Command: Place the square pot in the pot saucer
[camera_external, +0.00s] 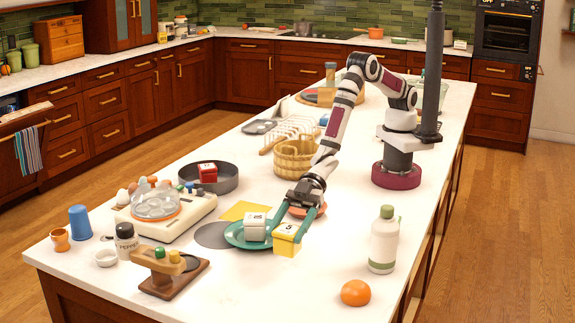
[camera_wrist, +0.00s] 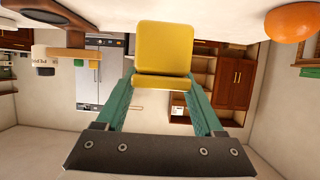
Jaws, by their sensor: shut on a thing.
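In the wrist view the yellow pot (camera_wrist: 165,48) sits between the fingertips (camera_wrist: 163,84). The pot is just right of a teal plate (camera_external: 236,240); I cannot tell whether it clears the counter. A reddish-orange round dish (camera_external: 308,212), likely the pot saucer, lies behind my gripper and is partly hidden by it.
A white block (camera_external: 255,226) sits on the teal plate. A white bottle (camera_external: 384,240) with a green cap stands right of the pot, and an orange (camera_external: 355,293) lies in front. A woven basket (camera_external: 295,157) and grey pan (camera_external: 222,178) are farther back. Counter around the bottle is clear.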

